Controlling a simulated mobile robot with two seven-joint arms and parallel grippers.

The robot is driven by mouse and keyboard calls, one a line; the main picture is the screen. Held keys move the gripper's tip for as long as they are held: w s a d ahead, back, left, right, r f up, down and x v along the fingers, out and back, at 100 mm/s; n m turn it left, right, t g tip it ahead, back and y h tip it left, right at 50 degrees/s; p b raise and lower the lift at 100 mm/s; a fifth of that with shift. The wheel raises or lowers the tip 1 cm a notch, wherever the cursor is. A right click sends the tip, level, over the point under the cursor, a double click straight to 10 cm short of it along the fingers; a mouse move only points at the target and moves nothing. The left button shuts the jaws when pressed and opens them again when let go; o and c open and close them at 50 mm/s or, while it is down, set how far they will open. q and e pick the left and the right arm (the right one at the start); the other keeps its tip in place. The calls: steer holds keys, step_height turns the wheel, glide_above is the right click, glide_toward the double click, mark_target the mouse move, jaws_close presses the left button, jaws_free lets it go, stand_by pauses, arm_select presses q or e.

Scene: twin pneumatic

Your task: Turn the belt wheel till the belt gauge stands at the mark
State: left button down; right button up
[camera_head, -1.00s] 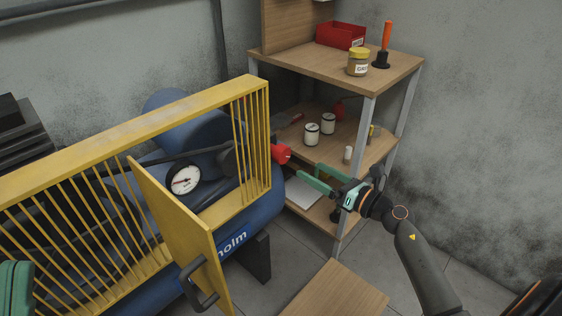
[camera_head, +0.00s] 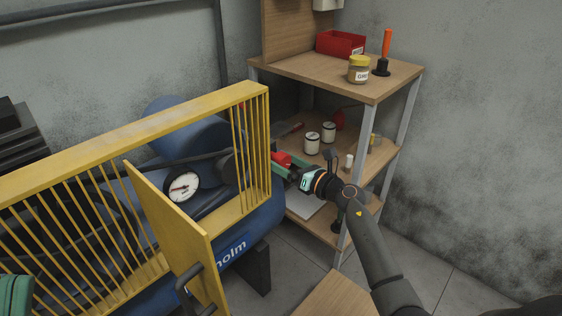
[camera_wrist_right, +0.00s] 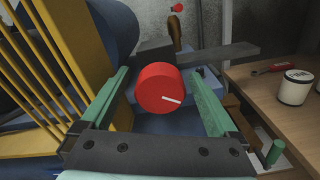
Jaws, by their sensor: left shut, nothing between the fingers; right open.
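A red round knob (camera_head: 281,159) with a white line on its face sticks out at the right end of the yellow guard; I take it for the belt wheel. In the right wrist view the knob (camera_wrist_right: 159,89) sits between the spread green fingers of my right gripper (camera_head: 283,168), which is open. I cannot tell whether the fingers touch it. A round white gauge (camera_head: 183,186) shows behind the guard's opening; its needle is too small to read against a mark. A green part of my left gripper (camera_head: 15,296) shows at the lower left edge; its fingertips are not clear.
The yellow barred guard (camera_head: 130,130) with its swung-out door (camera_head: 172,225) stands over the blue tank (camera_head: 262,220). A wooden shelf (camera_head: 285,73) with jars and a red bin (camera_head: 340,43) stands right behind the knob. Grey floor lies at the lower right.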

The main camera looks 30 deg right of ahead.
steer(key=c, duration=1.4)
